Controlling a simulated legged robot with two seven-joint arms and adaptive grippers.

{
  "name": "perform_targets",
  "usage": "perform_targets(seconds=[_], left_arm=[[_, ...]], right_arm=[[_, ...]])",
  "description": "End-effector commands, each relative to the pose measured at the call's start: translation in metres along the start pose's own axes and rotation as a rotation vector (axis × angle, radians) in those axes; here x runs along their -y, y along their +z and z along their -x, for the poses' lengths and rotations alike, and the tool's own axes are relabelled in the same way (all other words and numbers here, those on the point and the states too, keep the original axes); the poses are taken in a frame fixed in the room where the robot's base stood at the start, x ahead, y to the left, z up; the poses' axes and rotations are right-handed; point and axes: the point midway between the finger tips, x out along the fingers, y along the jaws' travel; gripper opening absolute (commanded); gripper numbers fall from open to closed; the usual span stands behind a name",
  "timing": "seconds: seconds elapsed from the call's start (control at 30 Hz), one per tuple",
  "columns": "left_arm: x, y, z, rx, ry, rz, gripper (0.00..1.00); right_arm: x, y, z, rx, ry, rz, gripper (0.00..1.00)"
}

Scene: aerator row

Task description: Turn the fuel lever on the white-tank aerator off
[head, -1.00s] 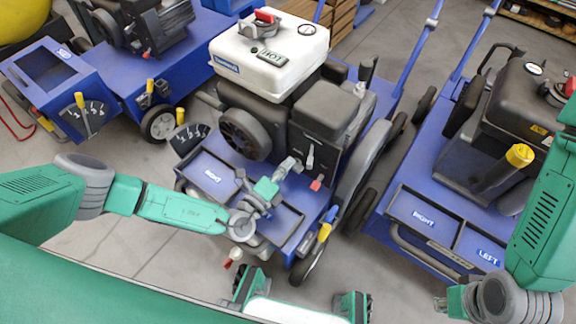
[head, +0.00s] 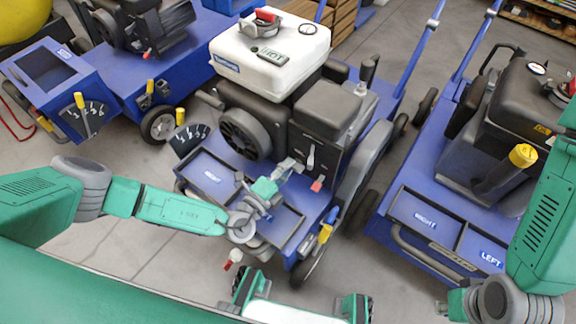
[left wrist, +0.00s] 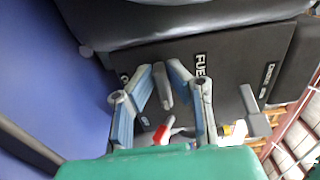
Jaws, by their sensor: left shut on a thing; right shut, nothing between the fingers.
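The white-tank aerator (head: 270,62) stands in the middle of the head view, with a blue deck and a dark engine. My left gripper (head: 293,166) reaches the front of its engine. In the left wrist view, the gripper's two fingers (left wrist: 160,80) stand on either side of a grey fuel lever (left wrist: 166,88), beside the FUEL label (left wrist: 201,72), and are shut on it. A second grey lever (left wrist: 255,112) is to the right, by another label, clear of the fingers. My right gripper (head: 442,304) is low at the right, shut and empty, only partly visible.
A red-tipped part (head: 317,185) sits just right of my left gripper. A front tray (head: 212,178) labelled RIGHT lies on the deck. Another blue aerator with a dark tank (head: 525,95) stands at the right, and a blue machine (head: 100,75) at the left. Grey floor separates them.

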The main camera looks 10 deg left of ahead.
Motion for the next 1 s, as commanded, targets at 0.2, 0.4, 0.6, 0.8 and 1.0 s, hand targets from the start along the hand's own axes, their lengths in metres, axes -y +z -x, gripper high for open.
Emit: perform_targets(seconds=[0.2,0.4,0.6,0.8,1.0], left_arm=[[-0.003,0.003,0.001,0.005,0.006,-0.002,0.32],[-0.002,0.002,0.002,0.003,0.003,-0.002,0.32],[-0.003,0.002,0.025,0.002,0.006,-0.001,0.32],[-0.003,0.002,0.068,0.003,0.007,-0.001,0.32],[-0.003,0.003,0.104,0.005,0.007,0.0,0.32]], right_arm=[[0.0,0.0,0.0,0.0,0.0,0.0,0.0],[0.0,0.001,0.0,-0.002,0.0,0.0,0.0],[0.0,0.001,0.001,-0.002,0.0,0.0,0.0],[0.0,0.001,0.001,-0.002,0.0,0.0,0.0],[0.0,0.001,0.0,-0.002,0.0,0.0,0.0]])
